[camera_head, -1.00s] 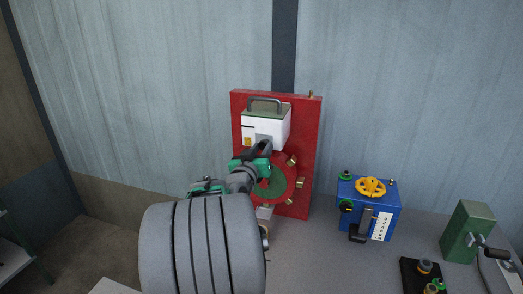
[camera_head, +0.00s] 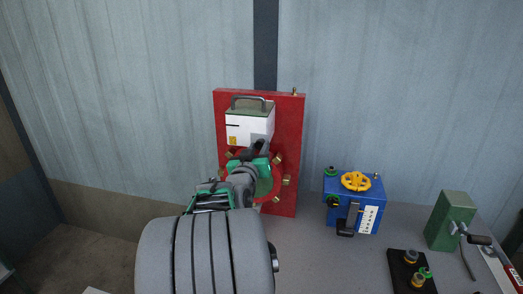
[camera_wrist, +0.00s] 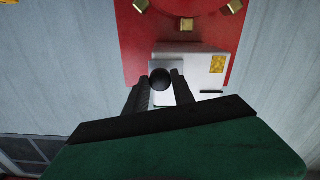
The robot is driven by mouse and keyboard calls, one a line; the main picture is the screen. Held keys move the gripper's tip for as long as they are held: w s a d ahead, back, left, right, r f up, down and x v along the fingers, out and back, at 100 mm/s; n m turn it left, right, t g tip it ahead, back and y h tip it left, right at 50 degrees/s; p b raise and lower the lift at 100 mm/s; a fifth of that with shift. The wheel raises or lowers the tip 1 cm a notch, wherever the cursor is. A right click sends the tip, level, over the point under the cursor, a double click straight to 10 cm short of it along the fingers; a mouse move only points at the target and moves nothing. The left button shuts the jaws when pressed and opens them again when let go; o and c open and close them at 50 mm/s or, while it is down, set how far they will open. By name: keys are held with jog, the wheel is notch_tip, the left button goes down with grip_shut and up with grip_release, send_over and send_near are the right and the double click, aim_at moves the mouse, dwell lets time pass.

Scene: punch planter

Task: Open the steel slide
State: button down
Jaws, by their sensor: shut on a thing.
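A white box (camera_head: 248,128) with a grey handle on top is fixed to a red upright panel (camera_head: 290,130). The box shows upside down in the wrist view (camera_wrist: 200,75). A pale steel plate (camera_wrist: 163,98), likely the slide, lies on its face, towards the box's left edge in that view. A black round knob (camera_wrist: 160,78) stands on the plate. My gripper (camera_wrist: 166,88) is shut on this knob, one finger at each side. In the head view my gripper (camera_head: 260,150) is at the lower front of the box and hides the plate and knob.
To the right stand a blue box (camera_head: 352,210) with a yellow wheel, a black base (camera_head: 408,272) and a green box (camera_head: 450,222) with a crank. A wall is close behind.

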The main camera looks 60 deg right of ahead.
jog(key=c, duration=1.1)
grip_release()
jog(key=shift+o, duration=0.2)
jog(key=shift+a, duration=0.15)
jog(key=b+v, duration=0.2)
jog(key=v, duration=0.5)
jog(key=shift+a, duration=0.3)
jog(key=shift+s, duration=0.1)
